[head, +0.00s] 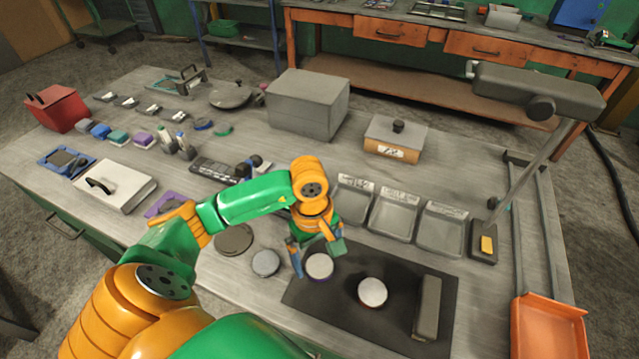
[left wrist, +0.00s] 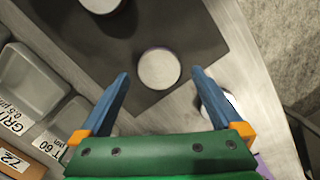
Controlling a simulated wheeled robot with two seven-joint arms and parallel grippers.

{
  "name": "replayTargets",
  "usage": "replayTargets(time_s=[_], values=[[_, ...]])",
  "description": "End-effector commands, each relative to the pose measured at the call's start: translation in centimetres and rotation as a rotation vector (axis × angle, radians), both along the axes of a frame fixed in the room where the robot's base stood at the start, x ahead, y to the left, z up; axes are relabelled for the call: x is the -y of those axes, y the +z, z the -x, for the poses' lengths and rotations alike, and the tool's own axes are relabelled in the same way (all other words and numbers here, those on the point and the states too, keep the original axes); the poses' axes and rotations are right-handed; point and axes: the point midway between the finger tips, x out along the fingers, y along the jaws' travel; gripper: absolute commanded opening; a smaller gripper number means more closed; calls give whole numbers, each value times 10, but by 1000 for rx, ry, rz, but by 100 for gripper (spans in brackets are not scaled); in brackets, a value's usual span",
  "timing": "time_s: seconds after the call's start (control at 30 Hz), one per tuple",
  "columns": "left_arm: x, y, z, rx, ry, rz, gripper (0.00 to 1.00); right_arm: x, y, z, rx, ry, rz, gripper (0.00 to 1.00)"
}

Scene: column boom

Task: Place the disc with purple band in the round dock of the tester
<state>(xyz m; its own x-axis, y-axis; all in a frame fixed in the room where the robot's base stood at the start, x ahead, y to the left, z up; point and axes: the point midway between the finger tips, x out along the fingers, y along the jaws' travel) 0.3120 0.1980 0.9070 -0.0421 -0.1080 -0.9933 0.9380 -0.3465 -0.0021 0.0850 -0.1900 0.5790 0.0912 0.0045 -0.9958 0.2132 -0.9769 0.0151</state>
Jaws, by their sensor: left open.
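A pale round disc (head: 320,266) with a faint purple edge sits on the dark mat near its left edge. The left wrist view shows this disc (left wrist: 159,68) just beyond and between my fingertips, with no clear contact. My left gripper (head: 317,260) is open above the disc, its blue fingers (left wrist: 158,84) spread wide and empty. A second pale disc (head: 372,292) stands farther right on the mat, and a third (head: 265,262) lies on the bare table to the left. I cannot tell which device is the tester; its round dock is not clearly seen. My right gripper is not in view.
A dark round plate (head: 233,240) and a keypad device (head: 222,171) lie left of the gripper.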

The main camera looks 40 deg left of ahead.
Motion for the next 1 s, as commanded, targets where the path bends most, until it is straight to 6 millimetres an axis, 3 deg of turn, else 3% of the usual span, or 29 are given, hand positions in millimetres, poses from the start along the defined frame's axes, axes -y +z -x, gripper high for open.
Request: replayTargets(time_s=[0.13,0.33,0.7,1.0], values=[[3,-17,1,-1,0,3,100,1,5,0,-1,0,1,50],[3,-19,0,1,0,3,100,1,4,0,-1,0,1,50],[3,-19,0,2,1,3,0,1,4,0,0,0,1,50],[3,-17,0,3,1,3,0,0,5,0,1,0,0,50]])
